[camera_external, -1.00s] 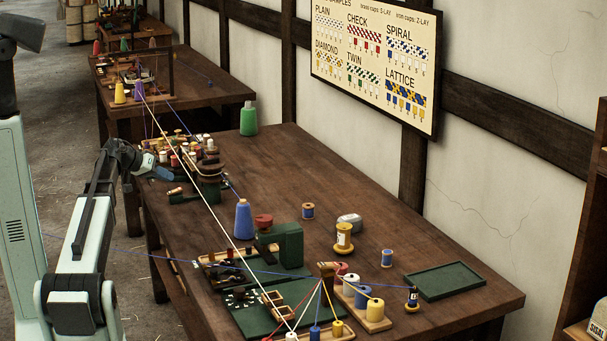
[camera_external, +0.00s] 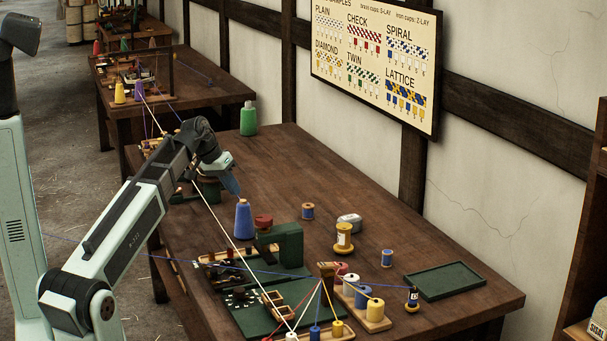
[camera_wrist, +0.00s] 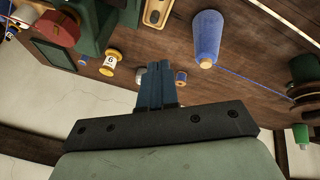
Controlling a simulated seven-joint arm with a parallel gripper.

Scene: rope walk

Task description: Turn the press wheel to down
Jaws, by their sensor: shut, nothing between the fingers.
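The press (camera_external: 287,243) is a dark green block on the near half of the table. Its red wheel (camera_external: 264,221) sits on the left side of its top; which way it is turned is too small to tell. In the wrist view the red wheel (camera_wrist: 57,28) shows at the upper left beside the green press body (camera_wrist: 98,22). My gripper (camera_external: 235,190) is shut and empty, above the table behind the blue cone, apart from the wheel. Its blue fingers show together in the wrist view (camera_wrist: 158,68).
A blue cone (camera_external: 243,220) stands between my gripper and the press. A white cord (camera_external: 218,217) and a blue cord (camera_external: 160,259) stretch across the area. Spools (camera_external: 344,238) stand right of the press. The table's back right is clear.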

